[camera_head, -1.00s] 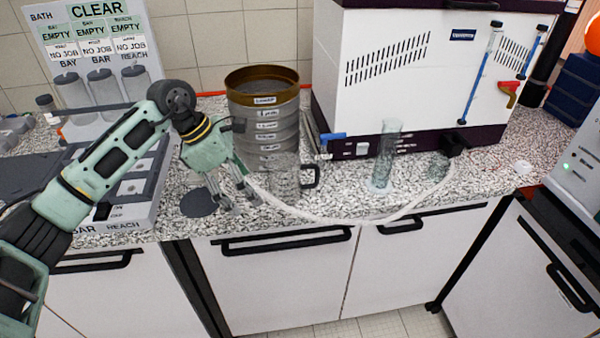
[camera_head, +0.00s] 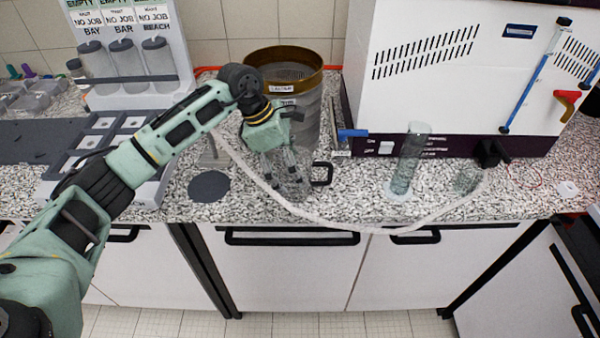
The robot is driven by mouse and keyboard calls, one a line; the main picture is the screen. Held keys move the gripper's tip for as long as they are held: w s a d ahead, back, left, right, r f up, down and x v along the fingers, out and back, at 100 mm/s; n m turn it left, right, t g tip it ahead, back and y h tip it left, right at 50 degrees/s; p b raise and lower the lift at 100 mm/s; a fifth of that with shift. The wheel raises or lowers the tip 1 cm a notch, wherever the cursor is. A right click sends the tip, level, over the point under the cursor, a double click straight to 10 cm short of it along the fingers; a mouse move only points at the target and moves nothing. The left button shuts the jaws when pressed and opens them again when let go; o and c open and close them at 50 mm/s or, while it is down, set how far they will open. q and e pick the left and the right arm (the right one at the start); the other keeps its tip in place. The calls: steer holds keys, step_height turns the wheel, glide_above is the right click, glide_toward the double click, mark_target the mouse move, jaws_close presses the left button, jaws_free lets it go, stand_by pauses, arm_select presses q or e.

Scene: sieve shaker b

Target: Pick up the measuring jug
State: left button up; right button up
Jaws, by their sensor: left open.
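The measuring jug (camera_head: 302,186) is clear, with a black handle on its right side. It stands on the speckled worktop in front of the sieve stack. My left gripper (camera_head: 283,176) is open, pointing down, with its fingers over the jug's left part. The fingers overlap the jug in the picture, and I cannot tell whether they touch it or reach inside it. My right gripper is not in view.
The tall sieve stack (camera_head: 310,115) stands close behind. A pale hose (camera_head: 335,226) curves along the worktop's front. To the right are a clear cylinder (camera_head: 407,165), a small beaker (camera_head: 466,180) and a white machine (camera_head: 430,75). A dark disc (camera_head: 209,186) lies left.

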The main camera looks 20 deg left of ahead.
arm_select(q)
steer(key=x, duration=0.3)
steer(key=shift+w+d+p, duration=0.1)
steer(key=shift+p, duration=0.2)
steer(key=shift+c, duration=1.1)
steer(key=c, duration=1)
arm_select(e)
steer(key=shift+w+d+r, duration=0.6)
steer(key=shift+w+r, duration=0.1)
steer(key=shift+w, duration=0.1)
arm_select(q)
steer(key=shift+r, duration=0.15)
